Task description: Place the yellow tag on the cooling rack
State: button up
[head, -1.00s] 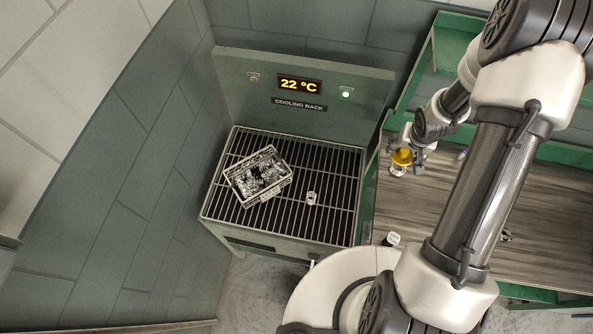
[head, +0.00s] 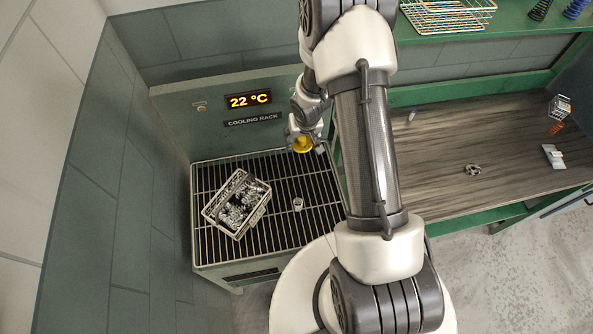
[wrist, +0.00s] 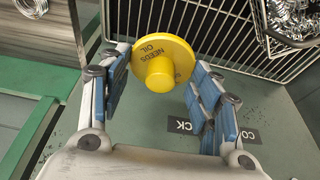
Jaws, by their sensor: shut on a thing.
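My gripper (head: 303,141) is shut on the yellow tag (head: 302,145). In the wrist view the tag (wrist: 163,62) is a round yellow disc with a knob and the words "NEEDS OIL", between the blue-padded fingers (wrist: 160,95). The cooling rack (head: 325,186) is a dark barred grate in front of a green back panel with a "22 °C" display. The gripper and tag are over the rack's back right part in the head view. Rack bars (wrist: 228,25) show beyond the tag in the wrist view.
A wire basket of shiny metal parts (head: 237,203) sits on the rack's left half. A small metallic cylinder (head: 298,204) stands near the rack's middle. A wooden workbench (head: 440,150) adjoins on the right. Bars at the back right look clear.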

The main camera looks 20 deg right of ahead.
aim_at(300, 169)
notch_tip(300, 169, down, 18)
jog(key=b, duration=1.6)
jog(key=shift+r, duration=0.2)
jog(key=shift+f+b, duration=0.15)
jog(key=shift+b, duration=0.25)
jog(key=o, duration=1)
